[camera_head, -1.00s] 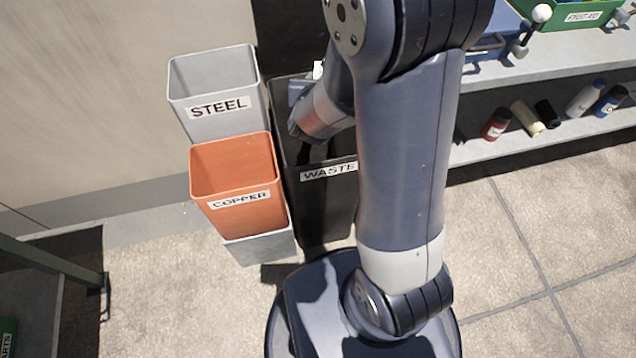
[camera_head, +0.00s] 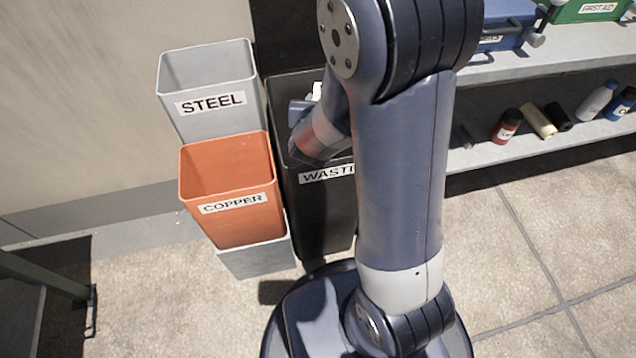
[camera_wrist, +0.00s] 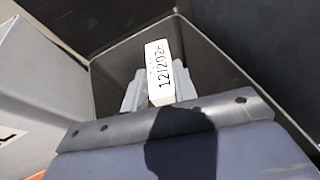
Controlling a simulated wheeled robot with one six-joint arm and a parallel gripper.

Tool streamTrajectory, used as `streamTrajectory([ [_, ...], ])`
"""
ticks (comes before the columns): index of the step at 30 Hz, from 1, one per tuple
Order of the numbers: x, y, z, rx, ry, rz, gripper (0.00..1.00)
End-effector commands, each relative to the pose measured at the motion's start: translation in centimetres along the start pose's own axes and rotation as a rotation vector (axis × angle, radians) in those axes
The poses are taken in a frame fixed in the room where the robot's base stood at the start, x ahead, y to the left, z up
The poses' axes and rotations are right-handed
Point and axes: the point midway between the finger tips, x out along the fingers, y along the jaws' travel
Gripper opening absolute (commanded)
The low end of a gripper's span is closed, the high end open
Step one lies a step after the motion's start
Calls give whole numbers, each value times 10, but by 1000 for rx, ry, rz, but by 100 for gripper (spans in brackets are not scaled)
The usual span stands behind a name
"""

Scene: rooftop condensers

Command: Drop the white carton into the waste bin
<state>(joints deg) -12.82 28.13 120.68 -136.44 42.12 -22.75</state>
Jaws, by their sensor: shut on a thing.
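The white carton (camera_wrist: 161,75) shows its printed side, with "12/2024"-like digits, in the wrist view. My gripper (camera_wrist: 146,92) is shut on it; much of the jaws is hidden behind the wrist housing. The black waste bin (camera_wrist: 215,65) is behind and around the carton in that view, its open mouth facing the camera. In the head view the waste bin (camera_head: 312,215) stands right of the copper bin, and my wrist is over its opening. Only a small white piece of the carton (camera_head: 317,91) shows there beside my arm.
The grey steel bin (camera_head: 205,80) and orange copper bin (camera_head: 230,190) stand left of the waste bin. A shelf (camera_head: 500,155) with several bottles is at the right, with a blue case (camera_head: 505,35) and green first-aid box (camera_head: 590,10) above. Floor at lower right is clear.

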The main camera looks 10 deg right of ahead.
Motion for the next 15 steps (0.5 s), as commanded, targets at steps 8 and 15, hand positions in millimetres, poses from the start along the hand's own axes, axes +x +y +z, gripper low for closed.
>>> streamTrajectory([
  [8, 0, 0, -1, 0, 0, 0, 28],
  [15, 0, 0, -1, 0, 0, 0, 48],
])
